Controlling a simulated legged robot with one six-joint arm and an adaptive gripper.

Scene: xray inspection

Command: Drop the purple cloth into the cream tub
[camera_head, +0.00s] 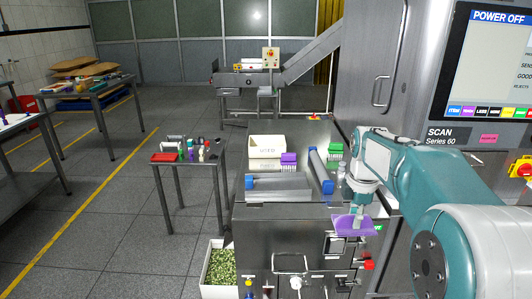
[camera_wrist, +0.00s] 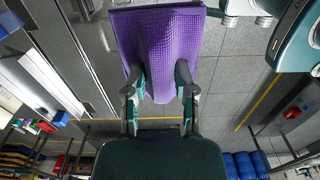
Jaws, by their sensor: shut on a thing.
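The purple cloth (camera_head: 354,225) hangs from my gripper (camera_head: 357,206) in front of the steel cabinet, at the right of the head view. In the wrist view the textured cloth (camera_wrist: 165,30) spreads beyond the fingers of my gripper (camera_wrist: 160,75), which are closed on its near part. The cream tub (camera_head: 266,143) stands on the cabinet top, toward the back left, with dark lettering on its front. My gripper is to the right of the tub and nearer the camera, apart from it. The inside of the tub is mostly hidden.
Blue-ended rollers (camera_head: 320,170) lie between the tub and my arm. A small table (camera_head: 187,161) with tools is at left. A bin of green leaves (camera_head: 220,268) is on the floor.

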